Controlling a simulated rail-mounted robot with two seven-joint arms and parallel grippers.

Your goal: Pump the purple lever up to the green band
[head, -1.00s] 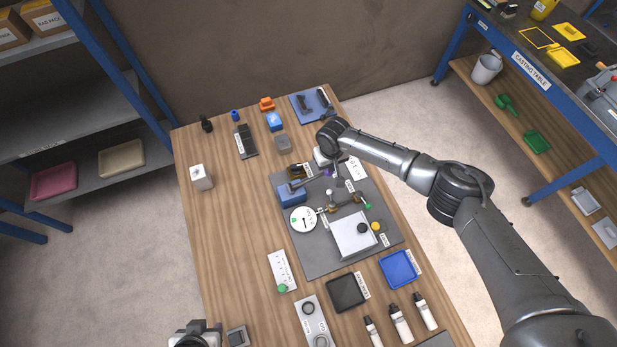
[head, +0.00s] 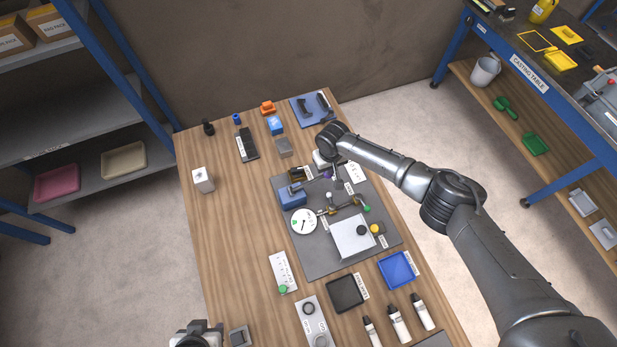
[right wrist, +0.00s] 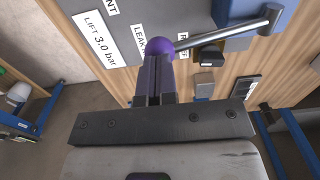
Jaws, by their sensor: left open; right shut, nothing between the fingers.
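The lever has a metal rod and a purple ball knob (right wrist: 159,47), and it reaches out from a blue pump body (head: 292,196). In the right wrist view the rod runs from the knob to a pivot at the upper right. My right gripper (right wrist: 155,82) is shut and empty, with its fingertips right at the knob; I cannot tell whether they touch. In the head view my right gripper (head: 338,181) is small and partly hidden. A round white gauge (head: 304,222) with a green patch stands beside the pump. My left gripper (head: 202,334) is open at the bottom edge.
The grey mat carries a pale box (head: 354,237), brass fittings and labels close around the lever. A blue tray (head: 397,270), a black tray (head: 345,293) and several bottles lie nearer. The table's left side is mostly free.

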